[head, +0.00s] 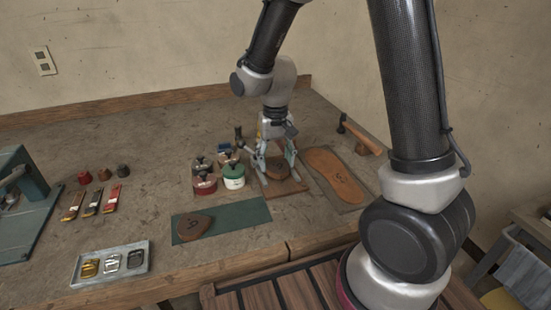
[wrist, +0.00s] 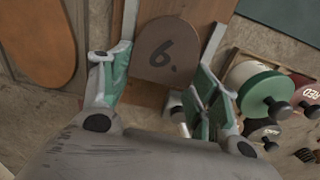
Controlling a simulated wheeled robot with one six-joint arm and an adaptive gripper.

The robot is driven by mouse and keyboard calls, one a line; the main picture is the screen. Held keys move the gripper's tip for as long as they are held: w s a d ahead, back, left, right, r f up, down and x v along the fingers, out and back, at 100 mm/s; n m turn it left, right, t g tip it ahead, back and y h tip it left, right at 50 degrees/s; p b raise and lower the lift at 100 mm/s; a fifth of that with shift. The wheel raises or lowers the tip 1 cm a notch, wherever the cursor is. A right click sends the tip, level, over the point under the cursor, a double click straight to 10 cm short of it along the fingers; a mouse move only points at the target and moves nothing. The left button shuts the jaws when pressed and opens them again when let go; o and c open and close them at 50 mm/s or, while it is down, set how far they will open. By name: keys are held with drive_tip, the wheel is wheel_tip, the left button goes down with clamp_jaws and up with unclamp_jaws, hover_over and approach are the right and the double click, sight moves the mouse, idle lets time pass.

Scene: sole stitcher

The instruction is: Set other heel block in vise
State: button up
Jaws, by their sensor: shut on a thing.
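My gripper (head: 275,158) is down over a wooden board (head: 284,188) in the middle right of the bench. Its fingers are around a brown heel block (head: 277,171) with a dark top mark. In the wrist view this heel block (wrist: 166,52) reads "6." and sits between the green-padded fingers (wrist: 160,85). It appears to be at the board's level. Another brown heel block (head: 194,227), also marked with a numeral, lies on a green mat (head: 240,217) at the front. I cannot clearly identify a vise; a teal metal device (head: 30,190) stands at the left edge, partly cut off.
Several lidded pots, including a green one (head: 234,177) and a red one (head: 205,184), stand close left of my gripper. A brown sole (head: 333,172) and a hammer (head: 362,138) lie to its right. A metal tray (head: 112,264) is at front left.

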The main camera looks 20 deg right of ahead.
sight(276, 161)
drive_tip(key=shift+f, duration=0.2)
drive_tip(key=shift+f, duration=0.4)
drive_tip(key=o, duration=1.1)
wheel_tip(276, 161, up, 13)
drive_tip(key=s+d+r+t, duration=0.2)
drive_tip(key=s+d+r, duration=0.2)
drive_tip(key=s+d, duration=0.3)
drive_tip(key=s+d+r+t, duration=0.2)
drive_tip(key=s+d+r, duration=0.2)
drive_tip(key=s+d, duration=0.4)
drive_tip(key=s, duration=0.5)
drive_tip(key=shift+r, duration=0.3)
